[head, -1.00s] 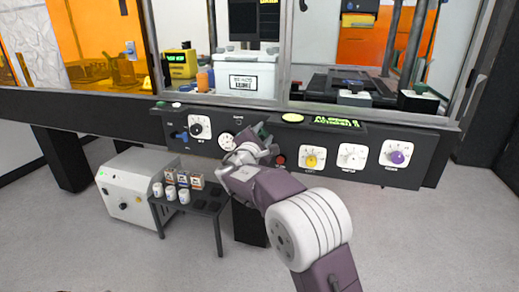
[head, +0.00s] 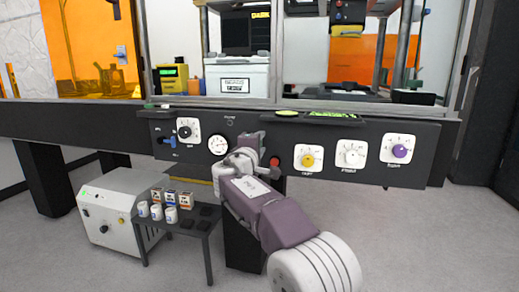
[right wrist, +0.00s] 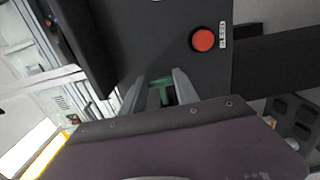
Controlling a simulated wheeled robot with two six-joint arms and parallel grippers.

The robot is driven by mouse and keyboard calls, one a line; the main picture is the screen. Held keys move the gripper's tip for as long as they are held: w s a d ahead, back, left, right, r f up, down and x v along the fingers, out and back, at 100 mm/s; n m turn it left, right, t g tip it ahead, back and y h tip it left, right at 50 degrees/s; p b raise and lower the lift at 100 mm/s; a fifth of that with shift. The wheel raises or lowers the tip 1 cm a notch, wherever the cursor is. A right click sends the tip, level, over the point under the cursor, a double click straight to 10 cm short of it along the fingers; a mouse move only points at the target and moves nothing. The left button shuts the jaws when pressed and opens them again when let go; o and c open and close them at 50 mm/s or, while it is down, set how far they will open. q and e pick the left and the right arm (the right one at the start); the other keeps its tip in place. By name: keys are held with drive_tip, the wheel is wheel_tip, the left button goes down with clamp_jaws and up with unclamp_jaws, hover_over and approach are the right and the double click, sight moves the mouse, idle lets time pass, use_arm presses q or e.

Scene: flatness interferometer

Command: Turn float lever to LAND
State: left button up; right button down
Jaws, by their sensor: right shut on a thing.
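My right gripper (head: 252,146) is at the middle of the dark control panel (head: 290,165), between the round gauge (head: 218,145) and the red button (head: 274,162). It is shut on a green lever (right wrist: 160,93), which shows between the two fingers (right wrist: 158,84) in the right wrist view. In the head view the gripper hides this lever. I cannot read a FLOAT or LAND label in either view. The red button also shows in the right wrist view (right wrist: 203,40), beside a BLEED label. My left gripper is in neither view.
A blue valve handle (head: 184,132) and a black knob (head: 186,131) are left on the panel. Yellow (head: 308,158), white (head: 352,154) and purple (head: 400,150) knobs are at right. A small table (head: 207,235) with cups and a white box (head: 110,208) stand below left.

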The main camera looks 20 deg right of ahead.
drive_tip(key=shift+f, duration=0.1)
idle(0.4)
drive_tip(key=c, duration=0.9)
unclamp_jaws()
drive_tip(key=v, duration=0.9)
drive_tip(key=shift+p, duration=0.35)
